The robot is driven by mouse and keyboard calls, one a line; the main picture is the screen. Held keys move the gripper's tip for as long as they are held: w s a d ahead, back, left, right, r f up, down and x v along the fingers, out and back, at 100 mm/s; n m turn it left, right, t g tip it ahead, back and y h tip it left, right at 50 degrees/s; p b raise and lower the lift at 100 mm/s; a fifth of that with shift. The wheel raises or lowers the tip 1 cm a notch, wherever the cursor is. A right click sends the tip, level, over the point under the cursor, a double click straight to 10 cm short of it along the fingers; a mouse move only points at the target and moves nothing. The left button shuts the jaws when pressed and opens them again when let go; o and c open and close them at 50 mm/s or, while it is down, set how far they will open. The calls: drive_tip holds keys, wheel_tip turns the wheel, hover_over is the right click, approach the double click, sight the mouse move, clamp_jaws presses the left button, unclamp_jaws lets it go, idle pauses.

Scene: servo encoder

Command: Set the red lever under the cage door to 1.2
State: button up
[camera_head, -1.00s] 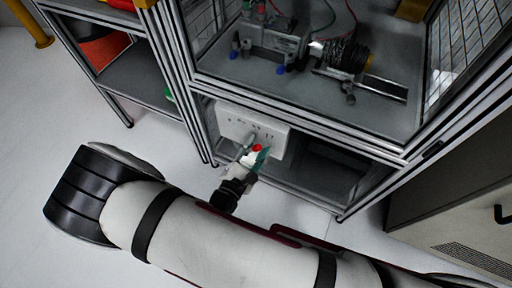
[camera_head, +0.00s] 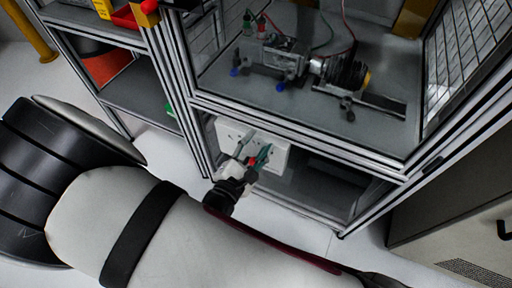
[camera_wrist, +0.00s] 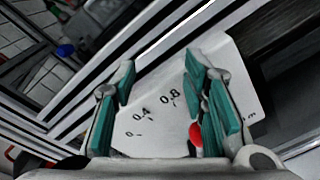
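The white panel (camera_head: 281,153) sits under the cage in the lower bay of the frame. In the wrist view its face (camera_wrist: 225,62) shows a printed scale with 0, 0.4 and 0.8; the marks further right are mostly hidden behind a finger. The red lever (camera_wrist: 196,133) shows as a red knob against the inner side of the right finger; its pointer and exact setting are hidden. It also shows small in the head view (camera_head: 252,160). My gripper (camera_wrist: 160,80) is open, with its green-padded fingers apart at the panel and the knob between them, close to the right one.
Aluminium posts and rails (camera_head: 310,134) frame the panel closely above and at the left. The cage deck (camera_head: 300,103) above carries a motor assembly (camera_head: 340,72) and wires. The shelf right of the panel looks empty. A grey cabinet (camera_head: 450,215) stands at the right.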

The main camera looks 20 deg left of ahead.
sight(251, 161)
drive_tip(key=c, duration=0.7)
drive_tip(key=shift+w+d+m+h, duration=0.15)
drive_tip(key=shift+m+h, duration=0.25)
drive_tip(key=shift+h, duration=0.2)
clamp_jaws()
drive_tip(key=m+g+h, duration=0.4)
drive_tip(key=g, duration=0.1)
drive_tip(key=s+a+r+m+g+y+b, duration=0.1)
drive_tip(key=s+a+r+m+g+y, duration=0.25)
drive_tip(key=a+g, duration=0.75)
drive_tip(key=w+d+f+n+t+b, duration=0.1)
drive_tip(key=w+d+f+b, duration=0.1)
drive_tip(key=d+f+b, duration=0.3)
drive_tip(key=shift+a+b+x, duration=0.3)
drive_tip(key=shift+a+x, duration=0.1)
drive_tip(key=shift+x, duration=1.85)
